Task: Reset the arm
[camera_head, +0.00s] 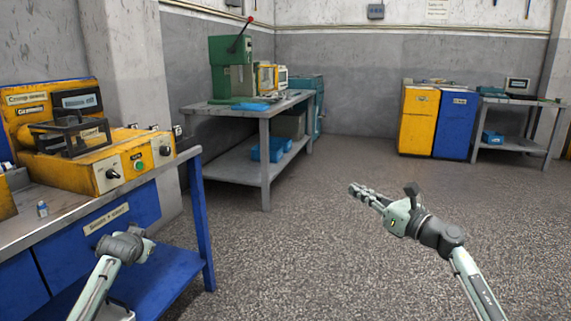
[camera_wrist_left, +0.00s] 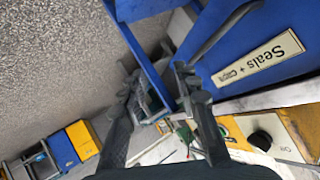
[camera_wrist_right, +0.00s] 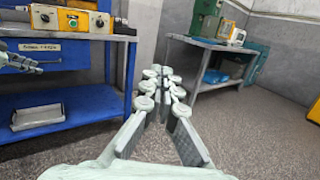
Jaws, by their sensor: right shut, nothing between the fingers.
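My right gripper (camera_head: 358,190) reaches in from the lower right in the head view, over open floor. In the right wrist view its fingers (camera_wrist_right: 163,73) are together at the tips, with nothing between them. My left arm (camera_head: 124,246) is low at the left in the head view, in front of the blue workbench; its fingers are hidden there. In the left wrist view my left gripper (camera_wrist_left: 160,83) has its two dark fingers apart and empty, close to the blue drawer with the "Seals" label (camera_wrist_left: 260,60).
The workbench (camera_head: 190,155) at left carries a yellow test unit (camera_head: 85,172) and a small bottle (camera_head: 42,209). A grey table (camera_head: 222,113) with a green press (camera_head: 230,60) stands behind. Yellow (camera_head: 417,118) and blue (camera_head: 455,122) cabinets stand far right. The middle floor is clear.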

